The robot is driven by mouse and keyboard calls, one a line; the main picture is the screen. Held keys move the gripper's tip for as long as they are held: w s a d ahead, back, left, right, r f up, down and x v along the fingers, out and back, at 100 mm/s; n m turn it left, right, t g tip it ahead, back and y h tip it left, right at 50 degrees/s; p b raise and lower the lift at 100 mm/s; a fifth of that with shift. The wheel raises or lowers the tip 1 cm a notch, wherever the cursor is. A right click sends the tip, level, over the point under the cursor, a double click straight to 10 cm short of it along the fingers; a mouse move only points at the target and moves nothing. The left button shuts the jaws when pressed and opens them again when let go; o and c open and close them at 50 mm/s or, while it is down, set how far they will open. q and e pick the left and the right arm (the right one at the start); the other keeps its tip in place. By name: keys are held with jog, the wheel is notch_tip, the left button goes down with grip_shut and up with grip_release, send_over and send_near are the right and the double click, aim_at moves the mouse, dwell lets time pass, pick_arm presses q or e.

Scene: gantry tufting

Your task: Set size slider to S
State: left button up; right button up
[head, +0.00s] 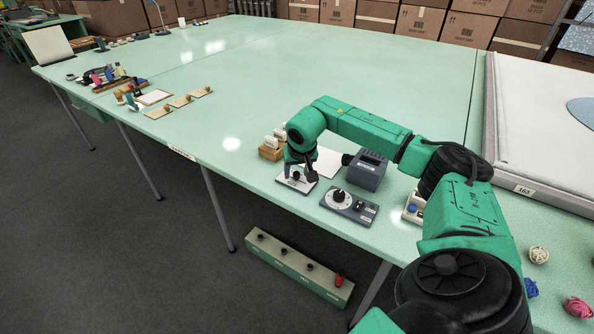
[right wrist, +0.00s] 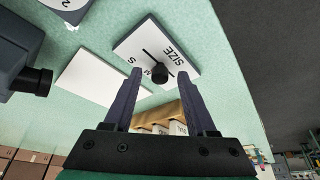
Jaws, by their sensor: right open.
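The size slider is a white plate (right wrist: 185,45) marked SIZE, with a dark slot and a black knob (right wrist: 160,75). S and M show beside the slot; any further mark is hidden. The knob sits at the slot's end away from S, near or past M. In the head view the plate (head: 304,188) lies near the table's front edge. My right gripper (head: 299,165) points down just above it. In the right wrist view its fingers (right wrist: 160,86) are open, with the knob appearing between the tips. I cannot tell whether they touch it. My left gripper is not in view.
A dark dial box (head: 348,205) stands right of the slider, and a grey device (head: 367,170) behind it. A wooden holder (head: 271,151) with white pieces is just behind the slider. A white sheet (head: 328,162) lies nearby. The table's middle is clear.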

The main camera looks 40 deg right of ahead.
grip_shut()
dwell(1.4)
